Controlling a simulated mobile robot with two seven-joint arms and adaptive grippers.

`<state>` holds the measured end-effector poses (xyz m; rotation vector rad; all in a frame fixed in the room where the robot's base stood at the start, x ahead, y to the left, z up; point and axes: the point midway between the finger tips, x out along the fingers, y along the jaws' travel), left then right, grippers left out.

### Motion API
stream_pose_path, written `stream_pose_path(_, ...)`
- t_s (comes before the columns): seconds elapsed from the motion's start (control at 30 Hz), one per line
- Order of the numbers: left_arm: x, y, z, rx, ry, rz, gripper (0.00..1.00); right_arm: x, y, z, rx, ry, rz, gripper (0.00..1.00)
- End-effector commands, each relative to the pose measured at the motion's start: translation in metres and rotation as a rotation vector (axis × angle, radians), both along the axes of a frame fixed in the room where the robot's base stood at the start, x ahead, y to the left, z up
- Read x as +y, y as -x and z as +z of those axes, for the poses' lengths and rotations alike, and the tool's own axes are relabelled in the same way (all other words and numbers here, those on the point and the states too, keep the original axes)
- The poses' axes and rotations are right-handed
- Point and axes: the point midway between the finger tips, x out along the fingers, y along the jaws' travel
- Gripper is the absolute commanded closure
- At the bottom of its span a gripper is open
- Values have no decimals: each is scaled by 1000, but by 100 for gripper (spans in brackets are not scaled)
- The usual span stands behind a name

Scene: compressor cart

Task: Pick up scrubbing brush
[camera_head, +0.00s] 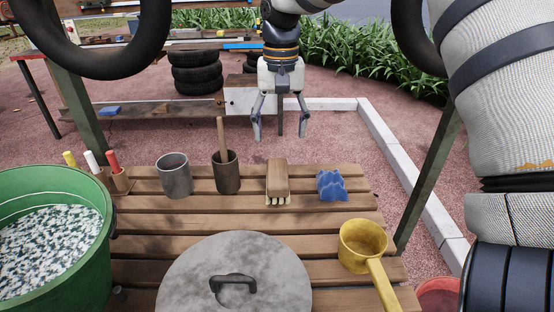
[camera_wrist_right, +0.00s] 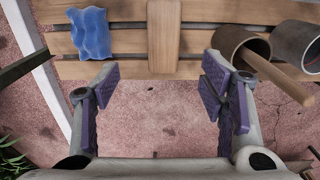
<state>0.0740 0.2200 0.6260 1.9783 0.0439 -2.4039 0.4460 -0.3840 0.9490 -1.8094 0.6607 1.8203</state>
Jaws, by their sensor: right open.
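The scrubbing brush (camera_head: 278,178) has a wooden block and pale bristles at its near end. It lies on the slatted wooden table, between a dark cup and a blue sponge. In the right wrist view the brush (camera_wrist_right: 164,35) shows as a brown wooden block at the top middle, ahead of the fingers. My right gripper (camera_head: 280,132) is open and empty, pointing down above and beyond the brush, apart from it. Its fingers also show in the right wrist view (camera_wrist_right: 160,95), spread wide with nothing between them. My left gripper is not in view.
The blue sponge (camera_head: 332,185) lies right of the brush. A dark cup (camera_head: 227,178) holding a wooden handle (camera_head: 221,135) and a grey cup (camera_head: 174,178) stand left. A round grey lid (camera_head: 235,285), yellow ladle (camera_head: 362,245) and green tub (camera_head: 95,190) sit nearer. Bare slats (camera_head: 200,217) lie between.

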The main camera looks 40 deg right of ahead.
Motion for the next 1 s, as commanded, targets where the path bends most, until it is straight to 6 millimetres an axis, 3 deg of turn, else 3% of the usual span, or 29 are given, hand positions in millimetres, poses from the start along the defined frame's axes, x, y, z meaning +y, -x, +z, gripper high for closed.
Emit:
stream_pose_path(0.13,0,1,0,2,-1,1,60,1,1,-9,4,-2,1,35)
stream_pose_path(0.3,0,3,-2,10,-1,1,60,1,1,-49,7,-2,0,35)
stream_pose_path(0.7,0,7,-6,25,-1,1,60,7,0,-114,5,-2,0,35)
stream_pose_path(1.0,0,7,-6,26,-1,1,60,7,0,-120,-1,0,0,35)
